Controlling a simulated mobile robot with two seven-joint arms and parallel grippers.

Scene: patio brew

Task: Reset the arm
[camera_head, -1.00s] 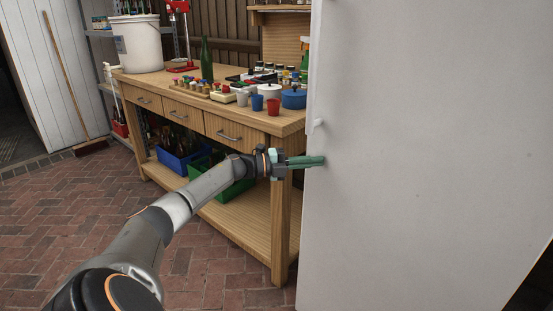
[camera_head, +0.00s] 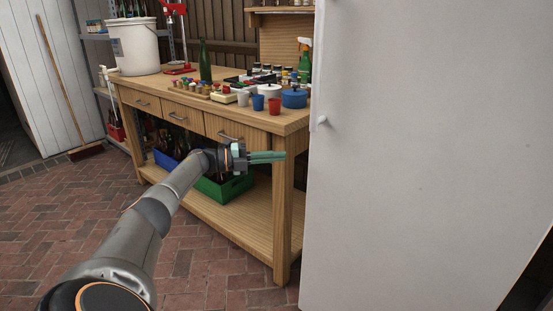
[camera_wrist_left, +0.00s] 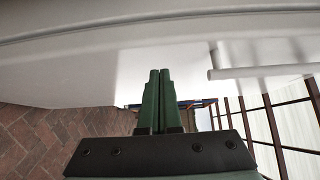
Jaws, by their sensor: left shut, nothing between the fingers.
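My left arm reaches in from the bottom left of the head view. Its left gripper (camera_head: 268,157) has green fingers pressed together with nothing between them. It points right, in front of the workbench's right end and a little left of the white door-like panel (camera_head: 420,160). In the head view it looks apart from that panel. In the left wrist view the closed fingers (camera_wrist_left: 157,90) point toward a pale surface, with a light bar (camera_wrist_left: 262,72) at the right. My right gripper is not in view.
A wooden workbench (camera_head: 240,222) carries a green bottle (camera_head: 205,62), a white bucket (camera_head: 135,48), cups, a blue pot (camera_head: 293,98) and small jars. Blue and green crates (camera_head: 226,188) sit on its lower shelf. A small knob (camera_head: 321,120) is on the panel.

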